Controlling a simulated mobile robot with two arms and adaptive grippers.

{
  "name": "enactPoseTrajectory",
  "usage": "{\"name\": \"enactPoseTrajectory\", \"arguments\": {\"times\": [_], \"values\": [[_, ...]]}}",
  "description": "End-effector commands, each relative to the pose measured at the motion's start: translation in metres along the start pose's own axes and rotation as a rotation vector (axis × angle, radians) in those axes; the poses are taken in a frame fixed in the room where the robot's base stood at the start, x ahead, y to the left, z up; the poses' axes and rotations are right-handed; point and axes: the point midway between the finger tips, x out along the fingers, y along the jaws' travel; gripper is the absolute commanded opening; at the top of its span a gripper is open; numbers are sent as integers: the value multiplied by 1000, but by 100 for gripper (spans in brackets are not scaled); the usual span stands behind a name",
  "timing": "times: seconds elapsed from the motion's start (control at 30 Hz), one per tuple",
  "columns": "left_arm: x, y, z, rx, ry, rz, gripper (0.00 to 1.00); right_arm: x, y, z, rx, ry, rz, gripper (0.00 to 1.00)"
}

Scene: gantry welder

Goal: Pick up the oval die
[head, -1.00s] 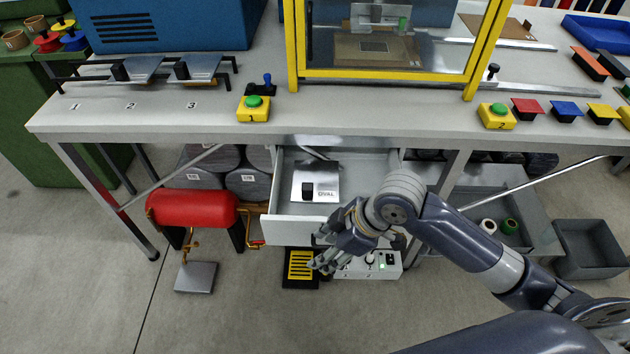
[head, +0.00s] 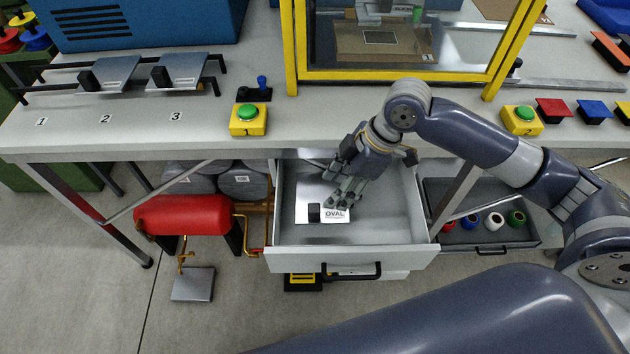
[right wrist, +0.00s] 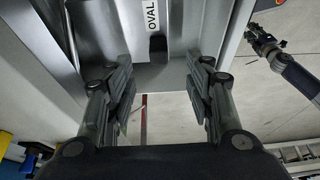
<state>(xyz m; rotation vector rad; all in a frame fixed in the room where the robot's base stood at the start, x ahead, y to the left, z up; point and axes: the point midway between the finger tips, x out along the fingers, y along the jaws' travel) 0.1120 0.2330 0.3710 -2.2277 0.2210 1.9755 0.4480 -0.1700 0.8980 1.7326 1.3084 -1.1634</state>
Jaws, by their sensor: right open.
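The oval die (head: 309,193) is a flat silver plate with a black knob and an OVAL label, lying in the open drawer's left part. My right gripper (head: 338,187) is open and empty, above the drawer and close over the die's right side, covering part of it. In the right wrist view the die's label and knob (right wrist: 158,47) show beyond and between the spread fingers (right wrist: 165,82), not gripped. My left gripper (right wrist: 262,42) shows small at the right of that view; its jaws are too small to judge.
The grey drawer (head: 335,258) is pulled out under the bench (head: 190,141), its right part empty. The bench edge and yellow-framed welder (head: 390,76) stand behind my right arm. A red tank (head: 183,216) is left of the drawer; a bin with coloured rolls (head: 490,236) is right.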

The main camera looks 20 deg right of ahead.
Motion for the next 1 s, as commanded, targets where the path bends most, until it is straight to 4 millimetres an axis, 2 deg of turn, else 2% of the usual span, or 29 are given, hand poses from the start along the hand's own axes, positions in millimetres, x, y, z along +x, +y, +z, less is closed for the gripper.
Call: {"name": "enactPoseTrajectory", "arguments": {"times": [0.17,0.3,0.4,0.5,0.63,0.8,0.9,1.0], "values": [[0,0,3,0,-5,0,30,24,-1,0,1,-1,-6,48],[-2,4,25,0,-37,5,30,45,0,0,1,0,-3,48],[-4,6,40,0,-59,7,30,53,0,0,0,0,-2,48],[-5,7,45,0,-67,8,30,59,1,1,1,-1,-1,48],[-8,6,38,0,-56,7,30,77,4,2,2,-2,-4,48],[-9,2,15,0,-22,3,30,100,6,2,0,0,-2,48],[-9,2,8,0,-10,2,30,106,6,3,-1,-1,-1,48],[-9,1,8,0,-12,2,30,107,6,3,-1,-1,0,48]]}}
